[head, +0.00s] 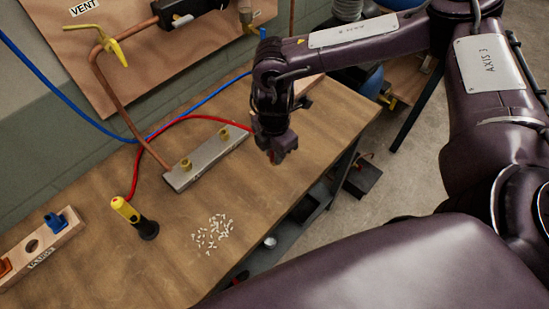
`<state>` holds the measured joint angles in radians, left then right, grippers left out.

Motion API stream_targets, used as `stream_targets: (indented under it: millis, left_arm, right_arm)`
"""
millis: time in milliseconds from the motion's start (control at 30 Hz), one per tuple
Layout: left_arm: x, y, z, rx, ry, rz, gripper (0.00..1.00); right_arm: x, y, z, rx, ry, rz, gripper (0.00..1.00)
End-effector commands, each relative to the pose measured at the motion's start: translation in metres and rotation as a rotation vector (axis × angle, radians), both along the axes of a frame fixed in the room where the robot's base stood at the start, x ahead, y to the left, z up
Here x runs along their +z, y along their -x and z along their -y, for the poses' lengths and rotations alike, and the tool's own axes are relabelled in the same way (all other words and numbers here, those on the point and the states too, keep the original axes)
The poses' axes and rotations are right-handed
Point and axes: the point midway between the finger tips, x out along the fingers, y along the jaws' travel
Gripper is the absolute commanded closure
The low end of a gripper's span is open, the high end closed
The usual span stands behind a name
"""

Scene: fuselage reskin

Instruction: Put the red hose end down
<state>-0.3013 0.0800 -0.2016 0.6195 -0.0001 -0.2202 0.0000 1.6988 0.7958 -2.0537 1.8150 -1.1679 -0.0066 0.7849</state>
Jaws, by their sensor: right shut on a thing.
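The red hose (205,118) runs over the wooden bench from beside a yellow and black tool (128,212), arches behind the metal manifold block, and passes toward my right gripper (277,157). My right gripper points down over the bench, to the right of the block, and is shut. A small bit of red shows at its fingertips, which I take as the red hose end (273,157); most of it is hidden by the fingers. I cannot tell whether it touches the bench. My left gripper is not in view.
The metal manifold block (207,160) has brass fittings and a copper pipe (125,110). White pellets (212,234) lie scattered at the front. A wooden rack (40,245) with blue and orange fittings is at left. A blue hose (75,115) crosses the wall. Bare bench (285,190) lies in front of my right gripper.

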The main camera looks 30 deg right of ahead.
Motion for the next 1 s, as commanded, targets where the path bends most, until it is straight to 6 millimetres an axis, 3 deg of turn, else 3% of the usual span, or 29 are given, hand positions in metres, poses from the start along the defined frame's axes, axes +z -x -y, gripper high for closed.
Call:
stream_targets:
  millis: [233,667,700,800,867,1000]
  left_arm:
    - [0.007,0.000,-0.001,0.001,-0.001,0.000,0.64]
    - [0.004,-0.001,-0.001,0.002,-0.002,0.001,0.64]
    - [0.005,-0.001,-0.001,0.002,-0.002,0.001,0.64]
    - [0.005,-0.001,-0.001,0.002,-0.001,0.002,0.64]
    - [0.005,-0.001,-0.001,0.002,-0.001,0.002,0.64]
    - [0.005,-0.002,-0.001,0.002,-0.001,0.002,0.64]
  right_arm:
    - [-0.035,0.001,0.001,0.000,0.003,-0.004,1.00]
    - [-0.044,0.001,0.001,-0.001,0.001,-0.003,1.00]
    - [-0.043,0.001,0.001,-0.001,0.002,-0.003,0.78]
    - [-0.043,0.001,0.001,0.000,0.002,-0.003,0.65]
    - [-0.043,0.001,0.001,0.000,0.002,-0.003,0.59]
    - [-0.043,0.001,0.001,0.000,0.001,-0.002,0.59]
